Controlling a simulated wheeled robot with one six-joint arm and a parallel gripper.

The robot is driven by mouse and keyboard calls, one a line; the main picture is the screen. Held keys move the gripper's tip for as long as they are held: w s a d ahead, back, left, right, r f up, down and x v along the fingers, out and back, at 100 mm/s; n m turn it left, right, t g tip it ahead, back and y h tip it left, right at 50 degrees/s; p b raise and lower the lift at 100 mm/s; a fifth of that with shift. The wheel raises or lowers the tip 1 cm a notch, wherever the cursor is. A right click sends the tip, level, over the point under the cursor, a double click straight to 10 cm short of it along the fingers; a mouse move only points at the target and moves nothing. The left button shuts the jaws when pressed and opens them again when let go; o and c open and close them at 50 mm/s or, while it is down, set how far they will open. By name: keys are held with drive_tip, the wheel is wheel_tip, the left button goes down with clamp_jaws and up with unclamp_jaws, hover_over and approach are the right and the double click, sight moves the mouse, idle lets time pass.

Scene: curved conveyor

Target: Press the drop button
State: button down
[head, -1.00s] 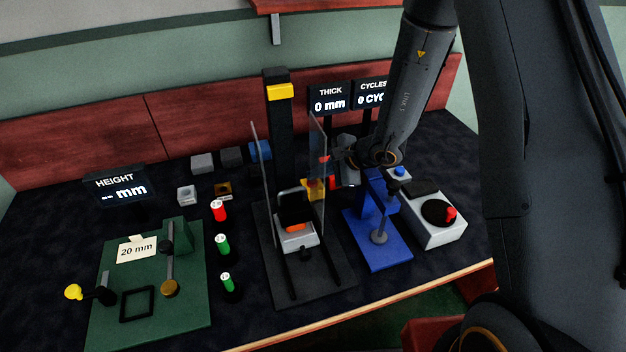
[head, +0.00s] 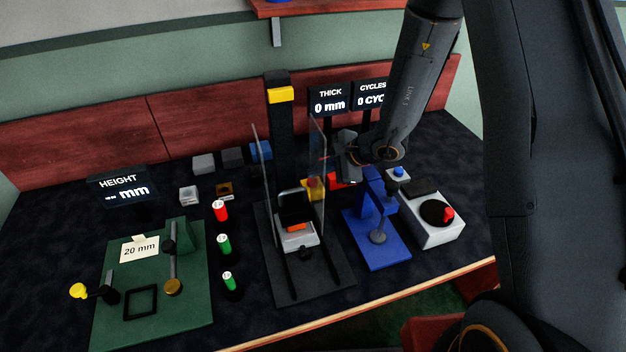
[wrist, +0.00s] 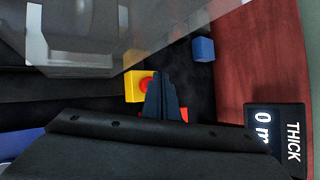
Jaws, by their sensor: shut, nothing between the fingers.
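A yellow box with a round red button (wrist: 146,84) on it shows in the wrist view, just left of my fingertips. In the head view this yellow box (head: 312,188) stands behind the right clear panel, at the foot of the black tower. My gripper (wrist: 160,80) is shut and empty, its fingers pointing toward the button's side. Whether the fingertips touch the button cannot be told. In the head view my gripper (head: 343,160) is above and right of the yellow box. No label is readable on the button.
The black tower (head: 278,130) with clear side panels (head: 318,170) is close left of my gripper. A blue stand (head: 375,240) and a white box with a red knob (head: 430,228) are at the right. The THICK display (head: 330,100) is behind.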

drive_tip(key=shift+w+r+p, duration=0.1)
drive_tip(key=shift+r+p, duration=1)
drive_tip(key=shift+r, duration=1.2)
drive_tip(key=s+d+r+n+g+h+b, duration=0.1)
drive_tip(key=s+d+r+n+h, duration=0.3)
drive_tip(key=s+d+n, duration=0.3)
drive_tip(key=s+d+r+n+g+h+b, duration=0.1)
drive_tip(key=s+d+r+n, duration=0.4)
drive_tip(key=s, duration=0.9)
drive_tip(key=d+n+g+h, duration=0.1)
drive_tip(key=d+n+h, duration=0.1)
drive_tip(key=d+n, duration=0.1)
drive_tip(key=shift+s+d+h+b, duration=0.3)
drive_tip(key=shift+d+h+b, duration=0.1)
drive_tip(key=shift+d, duration=0.2)
